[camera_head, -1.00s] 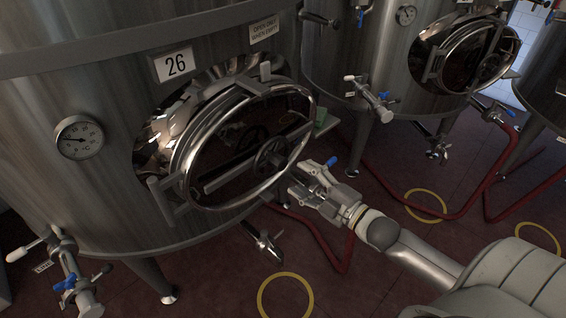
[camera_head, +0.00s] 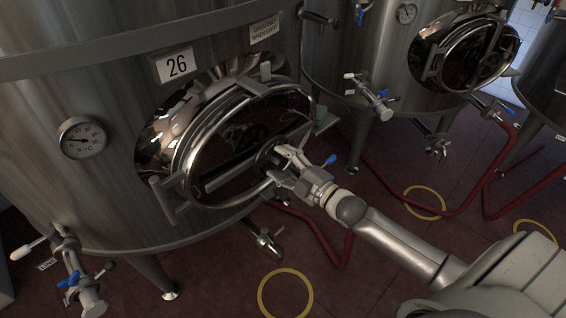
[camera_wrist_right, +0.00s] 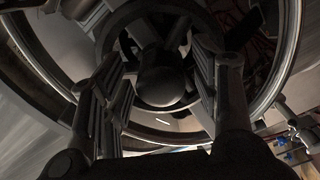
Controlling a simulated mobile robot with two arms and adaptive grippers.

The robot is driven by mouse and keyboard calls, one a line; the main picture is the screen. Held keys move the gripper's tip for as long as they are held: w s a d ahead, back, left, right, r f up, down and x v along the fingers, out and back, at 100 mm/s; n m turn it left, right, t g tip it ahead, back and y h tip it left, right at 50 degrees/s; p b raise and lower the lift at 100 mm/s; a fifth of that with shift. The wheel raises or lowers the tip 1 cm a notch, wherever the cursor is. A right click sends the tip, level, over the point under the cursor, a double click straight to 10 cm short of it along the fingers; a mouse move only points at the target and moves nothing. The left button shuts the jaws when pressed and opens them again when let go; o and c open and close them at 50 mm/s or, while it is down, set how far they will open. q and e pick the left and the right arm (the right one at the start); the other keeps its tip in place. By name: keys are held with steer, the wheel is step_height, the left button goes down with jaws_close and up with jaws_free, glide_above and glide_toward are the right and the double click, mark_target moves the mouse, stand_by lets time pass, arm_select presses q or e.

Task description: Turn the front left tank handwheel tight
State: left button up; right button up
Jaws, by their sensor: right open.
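The handwheel (camera_head: 262,154) is a small dark wheel on the round manway door (camera_head: 228,150) of the steel tank marked 26. My right gripper (camera_head: 281,168) is at the handwheel and covers much of it in the head view. In the right wrist view the handwheel's round hub (camera_wrist_right: 163,84) lies between the two spread fingers of my right gripper (camera_wrist_right: 160,98). The fingers are open, one on each side of the hub; whether they touch the wheel I cannot tell. My left gripper is not in view.
A dial thermometer (camera_head: 83,138) and a valve (camera_head: 70,275) are on the same tank. An outlet valve (camera_head: 264,240) hangs below the door. A second tank (camera_head: 350,50) stands behind at right. Red hoses (camera_head: 375,205) run over the dark red floor (camera_head: 220,285).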

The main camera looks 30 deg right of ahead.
steer(key=shift+c, duration=0.5)
jaws_close()
steer(key=shift+m, duration=0.3)
steer(key=m+p, duration=0.1)
steer(key=m, duration=0.2)
steer(key=shift+m+p, duration=0.35)
steer(key=shift+m, duration=0.05)
steer(key=m+p, duration=0.1)
steer(key=m, duration=0.3)
steer(key=shift+a+m, duration=0.1)
steer(key=shift+m, duration=0.2)
steer(key=m+p, duration=0.1)
steer(key=m, duration=0.3)
steer(key=shift+f, duration=0.15)
steer(key=shift+s+a+m, duration=0.1)
steer(key=shift+a+m, duration=0.05)
steer(key=shift+m, duration=2.05)
